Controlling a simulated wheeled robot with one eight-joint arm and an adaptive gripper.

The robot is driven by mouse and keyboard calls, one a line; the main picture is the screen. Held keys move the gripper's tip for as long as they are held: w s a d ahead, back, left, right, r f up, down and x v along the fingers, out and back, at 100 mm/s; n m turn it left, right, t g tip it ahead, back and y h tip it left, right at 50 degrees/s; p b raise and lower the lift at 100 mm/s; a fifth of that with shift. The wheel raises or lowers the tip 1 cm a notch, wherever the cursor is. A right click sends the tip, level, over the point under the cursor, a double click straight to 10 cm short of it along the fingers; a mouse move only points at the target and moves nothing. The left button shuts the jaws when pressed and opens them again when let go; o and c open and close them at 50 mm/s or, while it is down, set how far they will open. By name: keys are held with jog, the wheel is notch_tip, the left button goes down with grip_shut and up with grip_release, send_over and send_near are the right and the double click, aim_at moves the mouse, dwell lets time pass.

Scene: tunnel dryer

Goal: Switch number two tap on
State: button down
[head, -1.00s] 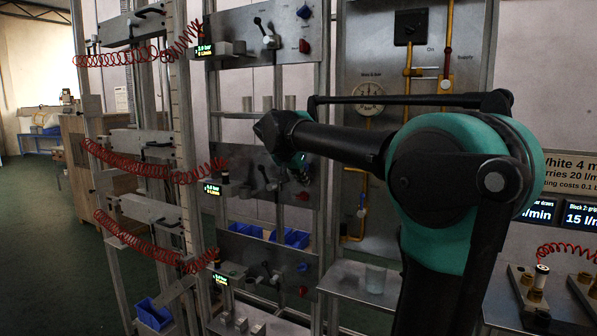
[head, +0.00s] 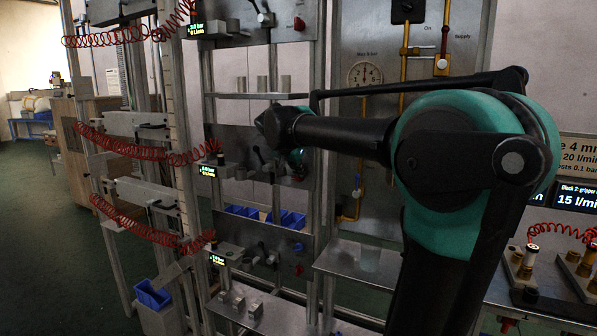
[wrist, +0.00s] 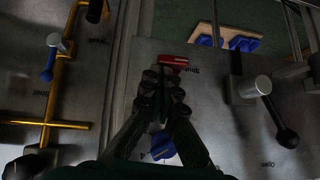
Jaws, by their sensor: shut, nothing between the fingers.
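In the wrist view my gripper (wrist: 163,88) is shut and empty, its fingertips just short of a red tap handle (wrist: 174,63) on a grey metal panel (wrist: 215,110). I cannot tell whether they touch it. The handle lies crosswise, with the word "Shut" beside it. A blue knob (wrist: 162,144) is partly hidden under the fingers. To the right is a lever with a black ball end (wrist: 287,137), near the word "Open". In the head view my gripper (head: 296,160) is at the right part of the middle panel (head: 237,143). I cannot read which tap is number two.
A yellow pipe (wrist: 57,90) with a blue lever (wrist: 49,64) runs left of the panel in the wrist view. Red coiled hoses (head: 140,152) hang at the left in the head view. Blue bins (head: 292,219) sit below the middle panel. A shelf (head: 345,262) juts out at lower right.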

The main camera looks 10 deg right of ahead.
jog(key=shift+s+d+m+t+y, duration=0.1)
jog(key=shift+m+t+y, duration=0.3)
